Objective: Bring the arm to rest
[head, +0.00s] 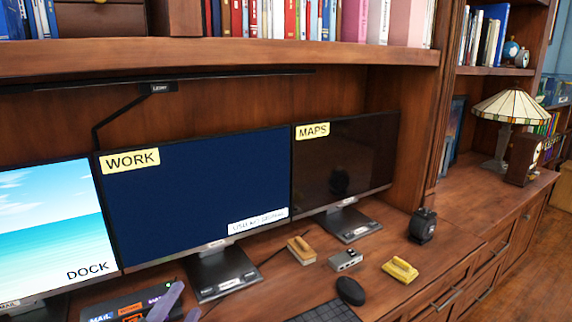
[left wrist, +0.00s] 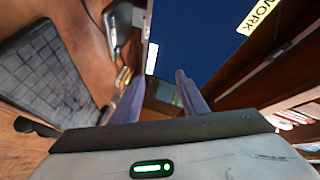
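My left gripper (head: 178,303) shows at the bottom edge of the head view, with its pale purple fingers in front of the desk and over a dark labelled box (head: 118,309). In the left wrist view the two fingers of the left gripper (left wrist: 160,78) stand apart with a clear gap between them. I see nothing held between them. Most of the left arm is outside the head view. My right gripper is in neither view.
The WORK monitor (head: 200,190) stands close behind my left gripper, with the MAPS monitor (head: 345,165) to its right. A mouse (head: 350,291), keyboard (head: 325,313), grey device (head: 345,260) and yellow block (head: 400,271) lie on the desk. A shelf (head: 230,55) overhangs the monitors.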

